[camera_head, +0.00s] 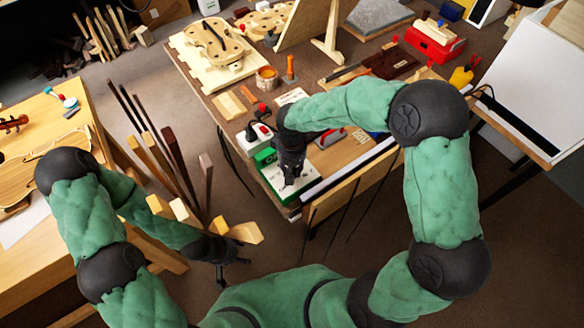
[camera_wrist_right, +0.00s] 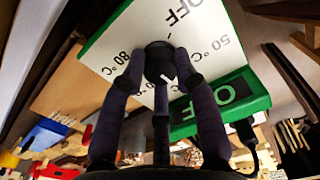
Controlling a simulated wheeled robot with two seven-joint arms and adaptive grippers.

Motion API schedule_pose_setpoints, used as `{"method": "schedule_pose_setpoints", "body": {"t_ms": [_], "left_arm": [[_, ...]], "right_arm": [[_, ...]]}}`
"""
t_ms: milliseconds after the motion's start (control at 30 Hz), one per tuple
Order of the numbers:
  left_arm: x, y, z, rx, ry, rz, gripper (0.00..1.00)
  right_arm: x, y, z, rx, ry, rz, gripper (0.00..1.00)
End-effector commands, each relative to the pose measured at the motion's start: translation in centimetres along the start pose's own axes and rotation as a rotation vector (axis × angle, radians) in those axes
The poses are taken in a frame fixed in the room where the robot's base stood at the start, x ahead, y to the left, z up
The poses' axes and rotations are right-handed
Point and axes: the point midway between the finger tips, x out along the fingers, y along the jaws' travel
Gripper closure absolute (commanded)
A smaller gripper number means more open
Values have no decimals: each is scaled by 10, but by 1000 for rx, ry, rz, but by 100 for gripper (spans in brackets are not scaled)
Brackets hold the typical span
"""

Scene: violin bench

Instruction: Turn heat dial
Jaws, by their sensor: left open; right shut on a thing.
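The heat dial (camera_wrist_right: 158,60) is a black round knob on a white panel (camera_wrist_right: 110,38) with green edges, marked OFF, 50 °C and 80 °C. A green box (camera_wrist_right: 243,88) beside it shows the word OFF. My right gripper (camera_wrist_right: 160,76) is shut on the dial, its dark fingers around the knob. In the head view my right gripper (camera_head: 290,168) points down onto the white panel (camera_head: 303,192) at the bench's front corner and hides the dial. The green box (camera_head: 265,157) sits beside it. My left gripper (camera_head: 226,267) is open and empty, low over the floor.
The workbench (camera_head: 205,73) carries a violin body (camera_head: 212,43), an orange-brown pot (camera_head: 266,77) and a red toolbox (camera_head: 435,42). Wooden strips (camera_head: 165,160) stand between it and the left table (camera_head: 60,110). A white-topped table (camera_head: 530,85) stands at right.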

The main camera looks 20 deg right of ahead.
Motion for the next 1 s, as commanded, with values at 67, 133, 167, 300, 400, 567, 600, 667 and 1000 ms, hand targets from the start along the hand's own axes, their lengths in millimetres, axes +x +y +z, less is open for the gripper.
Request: {"method": "schedule_pose_setpoints", "body": {"t_ms": [67,133,167,300,400,567,600,667,1000], "left_arm": [[1,0,0,0,0,0,43],[1,0,0,0,0,0,43],[1,0,0,0,0,0,43],[2,0,0,0,0,0,43],[2,0,0,0,0,0,43],[2,0,0,0,0,0,43],[2,0,0,0,0,0,43],[2,0,0,0,0,0,43],[1,0,0,0,0,0,43]], "right_arm": [[1,0,0,26,0,0,100],[1,0,0,43,-1,0,100],[1,0,0,50,-1,0,100],[1,0,0,68,-1,0,100],[1,0,0,73,-1,0,100],[1,0,0,73,-1,0,100],[1,0,0,73,-1,0,100],[1,0,0,73,-1,0,100],[0,0,0,73,0,0,46]]}}
